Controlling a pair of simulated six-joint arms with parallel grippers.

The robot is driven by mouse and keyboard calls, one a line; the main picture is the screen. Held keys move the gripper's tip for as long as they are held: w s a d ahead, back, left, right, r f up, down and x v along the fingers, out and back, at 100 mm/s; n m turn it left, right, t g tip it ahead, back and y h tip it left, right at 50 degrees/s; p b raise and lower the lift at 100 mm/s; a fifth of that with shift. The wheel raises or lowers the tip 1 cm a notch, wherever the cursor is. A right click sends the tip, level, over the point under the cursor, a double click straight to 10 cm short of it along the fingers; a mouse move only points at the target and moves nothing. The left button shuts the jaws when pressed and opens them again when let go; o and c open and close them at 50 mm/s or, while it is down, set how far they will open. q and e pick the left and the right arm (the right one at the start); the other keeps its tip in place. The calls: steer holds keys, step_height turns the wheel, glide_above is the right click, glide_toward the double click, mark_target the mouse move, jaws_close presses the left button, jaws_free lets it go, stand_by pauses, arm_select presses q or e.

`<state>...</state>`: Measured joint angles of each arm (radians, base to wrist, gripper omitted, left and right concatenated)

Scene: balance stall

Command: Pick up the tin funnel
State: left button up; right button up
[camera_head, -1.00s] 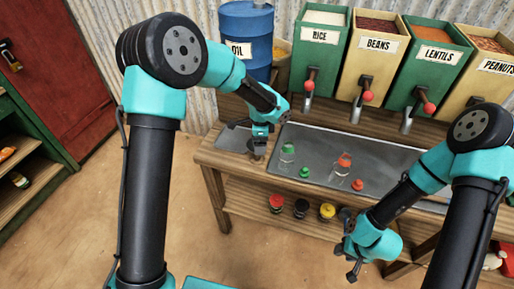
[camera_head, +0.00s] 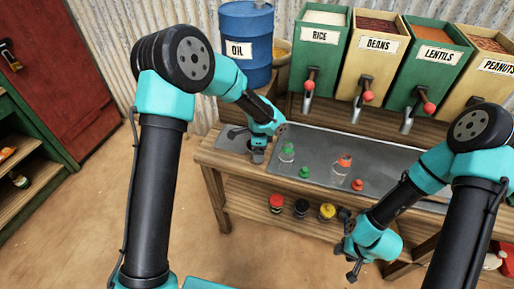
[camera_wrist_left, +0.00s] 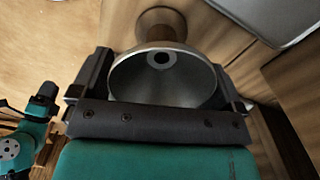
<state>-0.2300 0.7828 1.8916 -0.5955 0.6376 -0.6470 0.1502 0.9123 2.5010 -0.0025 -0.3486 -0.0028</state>
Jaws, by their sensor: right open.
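The tin funnel (camera_wrist_left: 165,88) is a grey metal cone with a dark hole, its wide mouth facing the left wrist camera. It lies between the two fingers of my left gripper (camera_wrist_left: 165,85), one at each side of the rim. Whether the fingers press on it is not clear. In the head view my left gripper (camera_head: 257,152) is low over the left end of the bench, and the funnel is hard to make out there. My right gripper (camera_head: 350,250) is open and empty in front of the bench, away from the funnel.
A brown round stand (camera_wrist_left: 162,22) shows just beyond the funnel. A blue oil drum (camera_head: 246,45) and several labelled dispensers are behind. Jars (camera_head: 301,208) sit on the lower shelf.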

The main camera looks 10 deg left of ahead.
arm_select(q)
steer(key=c, duration=0.6)
steer(key=shift+r, duration=0.1)
steer(key=shift+r, duration=1.5)
steer(key=shift+s+r, duration=0.2)
steer(key=shift+s, duration=0.05)
steer(key=s+d, duration=0.1)
steer(key=s, duration=0.4)
steer(key=s+d+r, duration=0.1)
steer(key=s, duration=0.4)
steer(key=s+d, duration=0.1)
steer(key=s, duration=0.4)
steer(key=shift+d+r, duration=0.2)
steer(key=shift+d, duration=0.05)
